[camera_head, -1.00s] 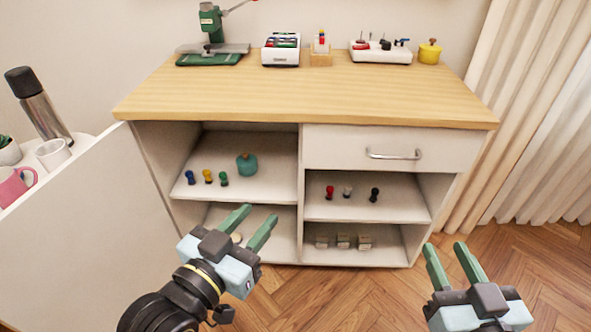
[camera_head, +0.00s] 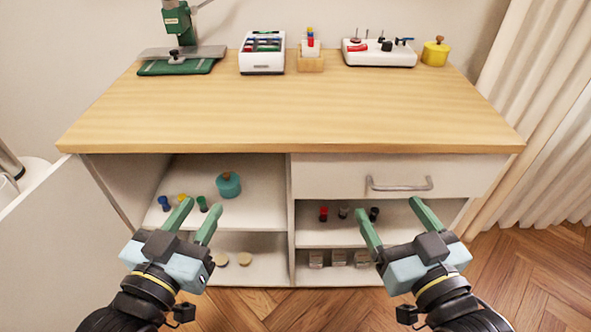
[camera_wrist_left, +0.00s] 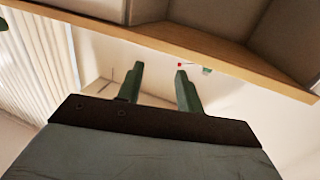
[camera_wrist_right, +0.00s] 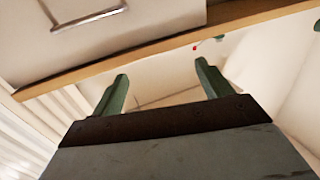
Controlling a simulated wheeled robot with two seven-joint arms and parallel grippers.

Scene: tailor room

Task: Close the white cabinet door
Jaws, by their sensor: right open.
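The white cabinet door (camera_head: 62,235) stands swung open at the left of the cabinet in the head view. Its panel reaches out toward me and runs past the picture's left edge. The cabinet's left compartment (camera_head: 262,196) is uncovered. My left gripper (camera_head: 203,204) is open and empty in front of that compartment, to the right of the door and apart from it. It also shows open in the left wrist view (camera_wrist_left: 158,70). My right gripper (camera_head: 387,206) is open and empty in front of the right shelves, below the drawer handle (camera_head: 400,184).
Small colored pieces and a teal pot (camera_head: 228,185) stand on the upper left shelf. A wooden top (camera_head: 290,110) holds a green press (camera_head: 180,35), trays and a yellow pot (camera_head: 435,52). Curtains (camera_head: 540,110) hang at the right. Bare floor (camera_head: 535,270) shows at lower right.

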